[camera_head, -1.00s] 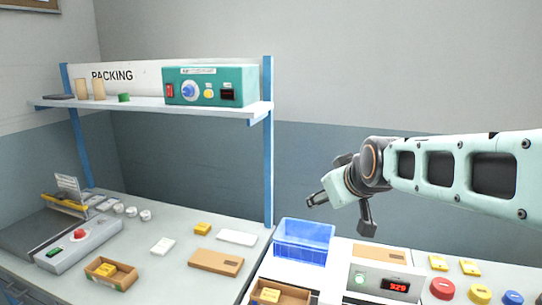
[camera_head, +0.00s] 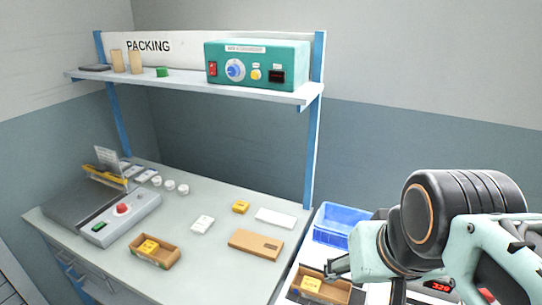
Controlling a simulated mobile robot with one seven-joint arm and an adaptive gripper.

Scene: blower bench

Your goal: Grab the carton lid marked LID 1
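A flat brown cardboard piece (camera_head: 256,244), which looks like a carton lid, lies on the packing table with a small dark mark that I cannot read. An open carton (camera_head: 168,261) with a yellow block in it stands to its left. A second open carton (camera_head: 342,296) with a yellow block inside stands at the lower right. I cannot read LID 1 anywhere. My gripper (camera_head: 337,270) is at that second carton's far right corner, right of the flat piece; contact is unclear. Its fingers are small and partly hidden, so their opening does not show.
A blue bin (camera_head: 337,224) stands behind my gripper. A white flat piece (camera_head: 275,218), a yellow block (camera_head: 241,207) and a white block (camera_head: 202,224) lie around the cardboard piece. A sealer (camera_head: 122,217) is at left. A shelf (camera_head: 190,86) with a teal control box (camera_head: 257,64) overhangs the back.

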